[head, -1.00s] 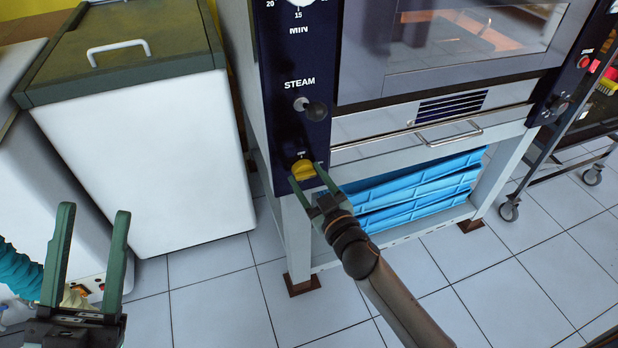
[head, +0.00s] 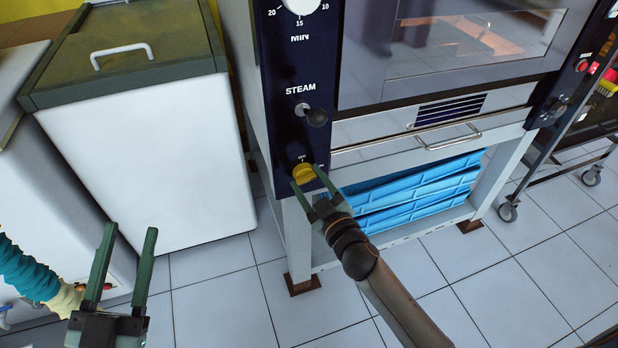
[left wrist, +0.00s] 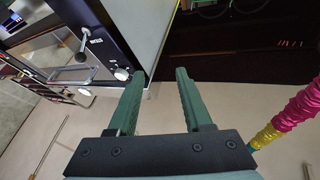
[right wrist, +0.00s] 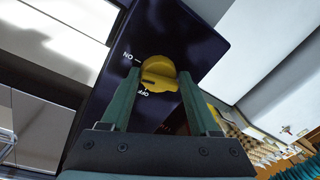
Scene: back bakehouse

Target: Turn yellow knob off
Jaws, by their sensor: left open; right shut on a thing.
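The yellow knob (head: 305,172) sits low on the dark control panel (head: 285,115) of the oven, below the STEAM lever. My right gripper (head: 309,178) is shut on it, with one green finger on each side. In the right wrist view the knob (right wrist: 162,70) shows between the fingers, with ON and OFF printed beside it. A dark mark on its grip bar lies close to the OFF print; its exact setting is hard to read. My left gripper (head: 129,232) is open and empty, apart from the oven, in front of the white bin.
A white bin (head: 150,150) with a dark green lid stands left of the oven. Blue trays (head: 410,195) are stacked under the oven. A wheeled rack (head: 545,165) stands at the right. The tiled floor (head: 470,290) in front is clear.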

